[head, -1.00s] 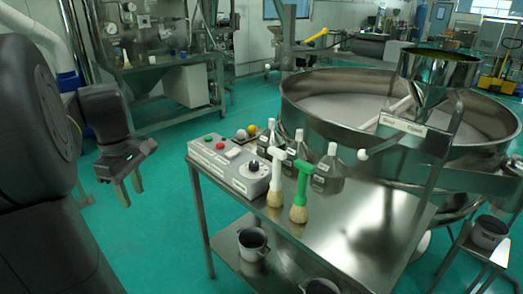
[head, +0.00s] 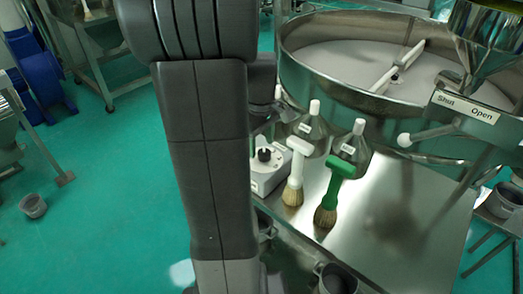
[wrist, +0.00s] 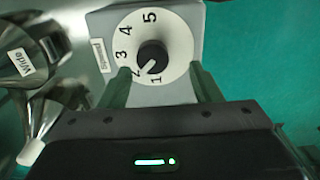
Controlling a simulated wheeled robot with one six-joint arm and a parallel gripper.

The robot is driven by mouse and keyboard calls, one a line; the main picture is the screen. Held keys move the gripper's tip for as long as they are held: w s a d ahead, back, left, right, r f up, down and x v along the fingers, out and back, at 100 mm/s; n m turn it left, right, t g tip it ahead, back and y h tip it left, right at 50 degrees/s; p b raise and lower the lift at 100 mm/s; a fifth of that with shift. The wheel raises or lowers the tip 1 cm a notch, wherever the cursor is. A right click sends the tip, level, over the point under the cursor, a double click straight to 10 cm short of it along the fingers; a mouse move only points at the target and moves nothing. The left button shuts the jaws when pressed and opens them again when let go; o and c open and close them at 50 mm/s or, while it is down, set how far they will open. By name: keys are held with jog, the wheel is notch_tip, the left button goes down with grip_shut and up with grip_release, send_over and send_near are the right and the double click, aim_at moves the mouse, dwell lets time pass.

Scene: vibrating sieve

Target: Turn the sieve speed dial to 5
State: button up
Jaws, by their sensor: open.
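The speed dial is a black knob (wrist: 152,56) on a white round plate (wrist: 178,42) marked 1 to 5. Its white mark points down-left, near 2. The knob also shows in the head view (head: 264,154), just right of my arm. My gripper (wrist: 160,68) is open, its two fingers apart on either side of the dial's lower part. The fingers do not appear to touch the knob.
A white brush (head: 297,165) and a green brush (head: 333,185) stand close to the dial on the steel table (head: 400,225). The large round sieve (head: 340,85) rises behind the table.

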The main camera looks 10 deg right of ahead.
aim_at(264, 152)
jog(key=shift+w+d+f, duration=0.1)
jog(key=shift+d+f, duration=0.2)
jog(key=shift+f, duration=0.35)
jog(key=shift+w+d+f, duration=0.1)
jog(key=shift+d+f, duration=0.2)
jog(key=shift+f, duration=0.3)
jog(key=shift+s+a+f, duration=0.1)
jog(key=shift+f, duration=0.45)
jog(key=c, duration=1)
